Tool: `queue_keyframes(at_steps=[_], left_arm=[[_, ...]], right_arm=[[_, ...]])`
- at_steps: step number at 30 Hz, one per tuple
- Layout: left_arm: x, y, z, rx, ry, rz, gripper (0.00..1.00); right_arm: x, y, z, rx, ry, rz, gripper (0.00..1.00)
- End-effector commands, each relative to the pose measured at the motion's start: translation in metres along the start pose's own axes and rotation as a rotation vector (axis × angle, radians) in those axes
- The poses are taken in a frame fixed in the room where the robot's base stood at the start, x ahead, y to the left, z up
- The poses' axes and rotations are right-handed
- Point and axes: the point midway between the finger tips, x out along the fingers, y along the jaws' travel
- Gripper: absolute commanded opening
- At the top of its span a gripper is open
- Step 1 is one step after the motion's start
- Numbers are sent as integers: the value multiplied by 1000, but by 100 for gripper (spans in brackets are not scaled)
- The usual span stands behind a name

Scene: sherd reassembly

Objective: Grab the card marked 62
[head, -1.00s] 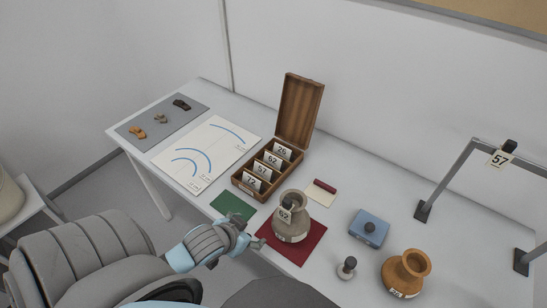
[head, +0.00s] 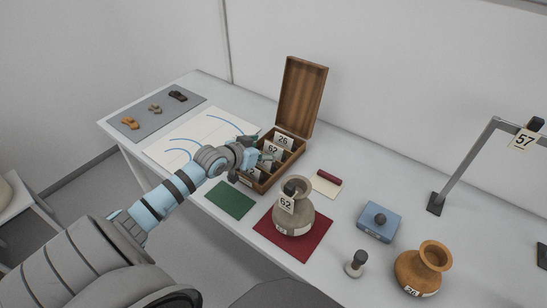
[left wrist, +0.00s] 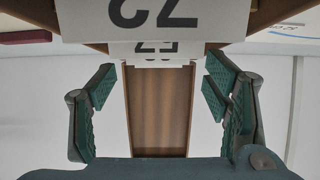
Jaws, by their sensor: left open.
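The card marked 62 (head: 272,149) stands upright in the wooden box (head: 262,186), behind other cards and in front of the card marked 26 (head: 284,141). My left gripper (head: 256,158) is over the front part of the box, open and empty, and partly hides the front cards. In the left wrist view the open fingers (left wrist: 160,95) stand apart, with the upside-down card marked 72 (left wrist: 155,22) nearest and the card marked 57 (left wrist: 155,47) behind it. Only a thin strip of a further card shows there; its number cannot be read. My right gripper is not in view.
A grey pot (head: 293,224) with a tag reading 62 stands on a red mat (head: 264,227). The raised box lid (head: 303,97) stands behind the cards. A green mat (head: 230,199), blue box (head: 378,222), small stamp-like object (head: 355,264) and orange pot (head: 420,270) are nearby.

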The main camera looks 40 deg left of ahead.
Motion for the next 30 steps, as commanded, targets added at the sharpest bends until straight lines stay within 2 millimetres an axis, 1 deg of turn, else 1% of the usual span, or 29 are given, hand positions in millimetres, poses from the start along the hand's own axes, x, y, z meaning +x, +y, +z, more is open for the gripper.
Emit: queue_keyframes(at_steps=[1,3,5,7,12,13,15,17,26,30], left_arm=[[12,2,-1,-6,6,0,70],[26,2,-2,-6,4,0,70],[35,2,-1,-5,1,-1,70],[39,2,-2,-2,0,-1,70],[38,2,-4,0,-1,0,70],[38,2,-4,0,-1,0,67],[38,2,-4,0,-1,-1,56],[38,2,-4,0,-1,-1,47],[38,2,-4,0,-1,-1,47],[34,2,-12,1,1,-1,47]], right_arm=[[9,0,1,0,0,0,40],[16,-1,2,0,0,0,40],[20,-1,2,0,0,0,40],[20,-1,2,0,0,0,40],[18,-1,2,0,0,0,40],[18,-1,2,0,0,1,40],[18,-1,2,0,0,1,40],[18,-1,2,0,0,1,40],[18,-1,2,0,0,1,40],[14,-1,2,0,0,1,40]])
